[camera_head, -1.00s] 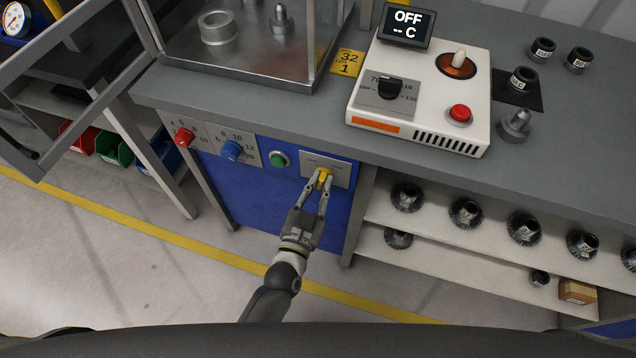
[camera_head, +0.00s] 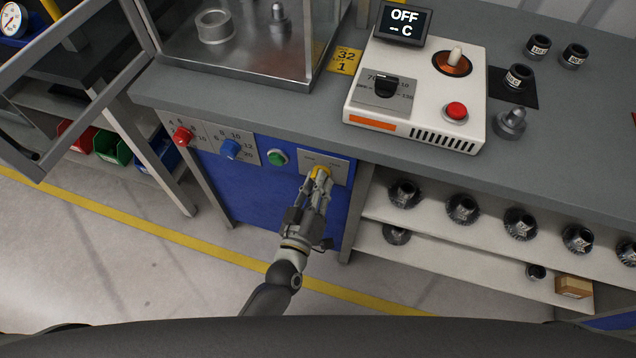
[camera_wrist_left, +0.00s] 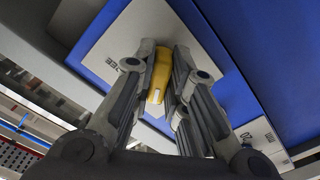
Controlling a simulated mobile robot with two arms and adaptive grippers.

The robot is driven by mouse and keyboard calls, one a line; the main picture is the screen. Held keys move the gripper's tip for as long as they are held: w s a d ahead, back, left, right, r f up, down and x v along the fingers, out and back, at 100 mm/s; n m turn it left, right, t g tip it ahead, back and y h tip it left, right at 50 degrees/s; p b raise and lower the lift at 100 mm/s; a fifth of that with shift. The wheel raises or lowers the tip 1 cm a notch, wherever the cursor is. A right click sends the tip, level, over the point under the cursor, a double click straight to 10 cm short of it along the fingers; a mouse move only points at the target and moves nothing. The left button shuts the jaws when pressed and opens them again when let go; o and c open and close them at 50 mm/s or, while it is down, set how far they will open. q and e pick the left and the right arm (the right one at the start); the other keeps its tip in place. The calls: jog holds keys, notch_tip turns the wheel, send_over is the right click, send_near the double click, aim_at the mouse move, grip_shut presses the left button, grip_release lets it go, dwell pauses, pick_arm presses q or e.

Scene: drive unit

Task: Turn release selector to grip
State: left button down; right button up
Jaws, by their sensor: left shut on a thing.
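The release selector is a yellow knob (camera_head: 320,173) on a grey plate (camera_head: 335,166) at the right end of the blue front panel. My left gripper (camera_head: 317,180) is shut on the knob, with one finger on each side of it. In the left wrist view the yellow knob (camera_wrist_left: 160,76) stands between the two fingers (camera_wrist_left: 161,85), in front of the plate (camera_wrist_left: 118,60). The lettering on the plate is partly hidden by the fingers, and which mark the knob points to cannot be told. My right gripper is not in view.
Left of the selector are a green button (camera_head: 277,157), a blue knob (camera_head: 230,149) and a red knob (camera_head: 183,137). The worktop edge overhangs the panel. A white heater unit (camera_head: 420,95) stands above. Shelves with several dark parts (camera_head: 462,208) lie to the right.

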pick_arm(q)
jog(key=shift+n, duration=0.5)
jog(key=c, duration=1.4)
grip_release()
jog(key=shift+c, duration=0.2)
jog(key=v, duration=1.2)
